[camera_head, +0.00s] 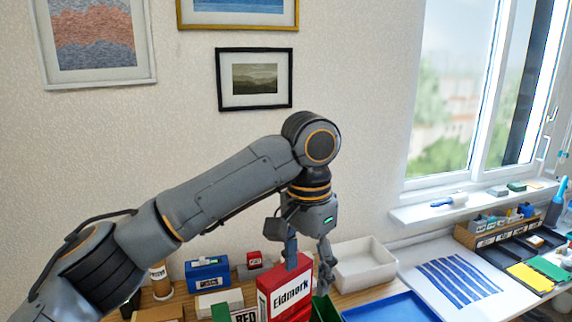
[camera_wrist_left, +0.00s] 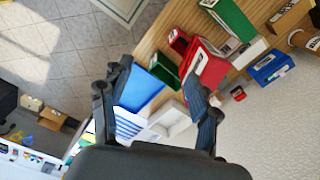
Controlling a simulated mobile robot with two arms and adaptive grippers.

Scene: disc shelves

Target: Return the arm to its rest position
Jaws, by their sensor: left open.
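My left arm (camera_head: 225,185) comes in from the left in the head view, bent at a joint high over the table. Its left gripper (camera_head: 309,262) points down with its fingers spread apart. In the left wrist view the gripper (camera_wrist_left: 160,98) also shows wide-spread fingers with nothing held between them. A red box marked "Eidmark" (camera_head: 284,294) stands under one finger in the head view; I cannot tell whether they touch. In the left wrist view the red box (camera_wrist_left: 206,66) is beside the right-hand finger. My right gripper is not in view.
A white tray (camera_head: 392,263), a blue tray (camera_head: 390,309) and a blue box (camera_head: 207,275) are around the gripper. A striped sheet (camera_head: 462,281) lies at right, by the window sill (camera_head: 425,215). Framed pictures hang on the wall (camera_head: 380,60). The air above the arm is clear.

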